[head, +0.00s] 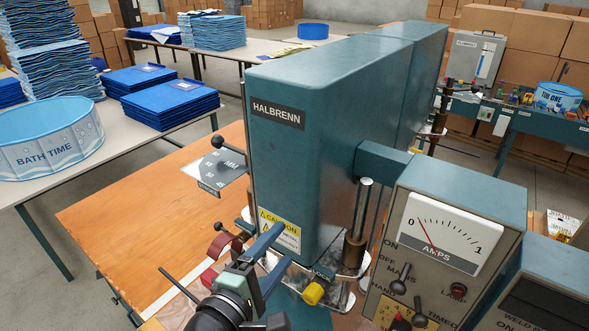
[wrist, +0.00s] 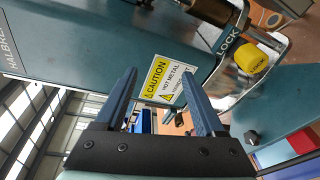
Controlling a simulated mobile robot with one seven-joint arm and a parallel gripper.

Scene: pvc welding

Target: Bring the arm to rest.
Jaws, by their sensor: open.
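My gripper (head: 283,246) is in the lower middle of the head view, in front of the tall teal HALBRENN welding machine (head: 300,140). Its two blue fingers stand apart with nothing between them. In the wrist view my gripper (wrist: 158,76) is open and points at the machine's lower front, where a yellow and white caution label (wrist: 165,82) shows between and beyond the fingertips. I cannot tell the exact gap between fingertips and machine. The arm comes up from the bottom edge of the head view.
A yellow LOCK knob (head: 314,293) is just right of my gripper. The AMPS control box (head: 447,235) stands to the right. The orange wooden tabletop (head: 130,215) is bare at left; a BATH TIME pool (head: 45,140) sits beyond.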

